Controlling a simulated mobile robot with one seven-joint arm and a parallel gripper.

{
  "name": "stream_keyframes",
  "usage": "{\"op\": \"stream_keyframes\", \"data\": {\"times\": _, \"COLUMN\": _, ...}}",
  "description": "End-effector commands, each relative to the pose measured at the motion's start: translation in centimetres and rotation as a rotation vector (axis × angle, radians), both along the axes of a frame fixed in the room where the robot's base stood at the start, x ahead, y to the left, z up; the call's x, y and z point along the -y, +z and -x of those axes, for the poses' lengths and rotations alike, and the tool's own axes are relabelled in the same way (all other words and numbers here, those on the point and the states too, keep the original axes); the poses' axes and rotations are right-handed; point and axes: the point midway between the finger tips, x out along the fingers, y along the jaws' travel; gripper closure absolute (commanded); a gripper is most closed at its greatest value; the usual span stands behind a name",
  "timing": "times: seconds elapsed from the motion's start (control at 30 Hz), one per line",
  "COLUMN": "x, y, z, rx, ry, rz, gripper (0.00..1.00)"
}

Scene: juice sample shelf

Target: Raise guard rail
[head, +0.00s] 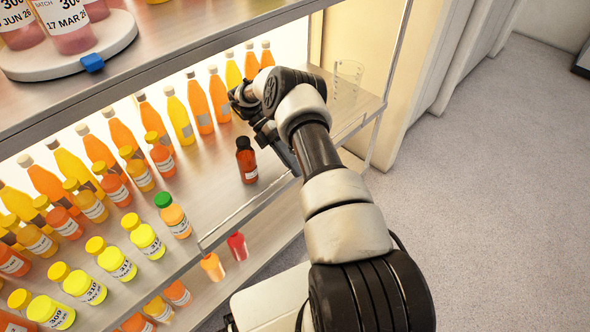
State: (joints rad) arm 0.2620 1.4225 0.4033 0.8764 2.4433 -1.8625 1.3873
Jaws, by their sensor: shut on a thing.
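The guard rail (246,213) is a clear, thin strip along the front edge of the middle shelf. It runs from the green-capped bottle's side up to the right end of the shelf, and my arm covers part of it. My gripper (287,160) is at the rail's middle stretch, shut on it. The fingertips are mostly hidden behind my wrist, so the exact grip does not show clearly.
A dark brown-red bottle (246,160) stands just left of my gripper. Rows of orange and yellow bottles (180,118) fill the shelf's left and back. An empty clear beaker (347,80) stands at the right end. Open floor (500,190) lies to the right.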

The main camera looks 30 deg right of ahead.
Motion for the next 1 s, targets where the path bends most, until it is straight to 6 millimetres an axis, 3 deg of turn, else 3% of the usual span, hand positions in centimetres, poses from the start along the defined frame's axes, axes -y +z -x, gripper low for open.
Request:
{"op": "stream_keyframes", "data": {"times": 0.3, "x": 0.2, "y": -0.4, "z": 0.1, "rx": 0.0, "ry": 0.001, "rz": 0.002, "gripper": 1.0}}
{"op": "stream_keyframes", "data": {"times": 0.43, "x": 0.2, "y": -0.4, "z": 0.1, "rx": -0.001, "ry": 0.001, "rz": 0.001, "gripper": 0.74}}
{"op": "stream_keyframes", "data": {"times": 0.73, "x": 0.1, "y": 0.0, "z": 0.0, "rx": -0.001, "ry": 0.0, "rz": 0.0, "gripper": 0.74}}
{"op": "stream_keyframes", "data": {"times": 0.87, "x": 0.1, "y": 1.3, "z": 0.0, "rx": 0.0, "ry": 0.001, "rz": 0.001, "gripper": 0.74}}
{"op": "stream_keyframes", "data": {"times": 1.0, "x": 0.1, "y": 4.1, "z": 0.0, "rx": 0.001, "ry": 0.001, "rz": 0.002, "gripper": 0.74}}
